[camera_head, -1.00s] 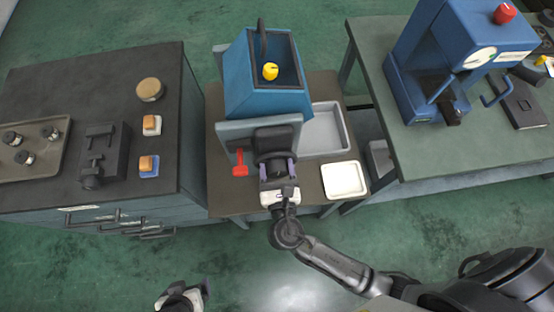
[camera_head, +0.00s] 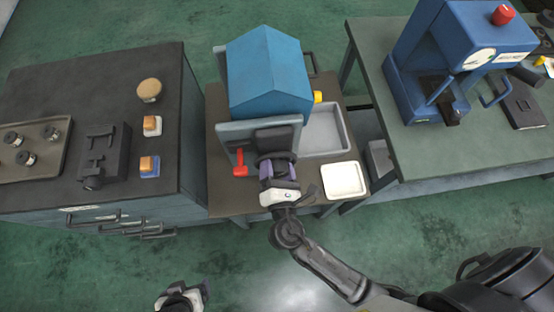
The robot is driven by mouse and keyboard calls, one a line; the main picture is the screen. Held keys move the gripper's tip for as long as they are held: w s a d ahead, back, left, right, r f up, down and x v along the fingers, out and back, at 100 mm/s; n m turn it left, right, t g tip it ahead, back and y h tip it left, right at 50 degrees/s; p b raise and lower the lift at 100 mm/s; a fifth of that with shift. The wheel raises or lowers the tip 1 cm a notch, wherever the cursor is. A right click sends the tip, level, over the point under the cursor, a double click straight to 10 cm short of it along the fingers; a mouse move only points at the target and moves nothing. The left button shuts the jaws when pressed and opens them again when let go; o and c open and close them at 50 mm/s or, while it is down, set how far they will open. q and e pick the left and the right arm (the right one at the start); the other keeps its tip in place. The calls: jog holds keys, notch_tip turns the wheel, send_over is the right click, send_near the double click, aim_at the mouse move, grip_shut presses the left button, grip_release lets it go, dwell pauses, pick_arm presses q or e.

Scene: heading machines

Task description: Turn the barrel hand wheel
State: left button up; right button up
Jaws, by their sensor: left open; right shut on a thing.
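The blue barrel (camera_head: 267,72) sits in a grey frame on the middle bench, with closed faces upward. The dark hand wheel (camera_head: 275,139) is at its near side, largely covered by my gripper. My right gripper (camera_head: 278,168) is shut on the hand wheel from the near side; its purple-tipped fingers are tilted, and the exact grip is partly hidden. A red lever (camera_head: 240,170) stands left of the wheel. A yellow knob (camera_head: 318,96) shows at the barrel's right side. My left gripper (camera_head: 182,298) is open and empty above the floor at the bottom edge.
A grey tray (camera_head: 340,146) and a white tray (camera_head: 344,196) lie right of the barrel. The left bench (camera_head: 70,88) holds a vise, stamps and a parts tray. A blue press (camera_head: 416,57) stands on the right bench. Floor in front is clear.

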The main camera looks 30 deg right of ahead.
jog(key=shift+m, duration=0.3)
dwell(0.4)
jog(key=o, duration=0.9)
jog(key=shift+s+a, duration=0.2)
jog(key=shift+s, duration=0.35)
jog(key=v, duration=1.2)
jog(key=shift+s+b, duration=0.4)
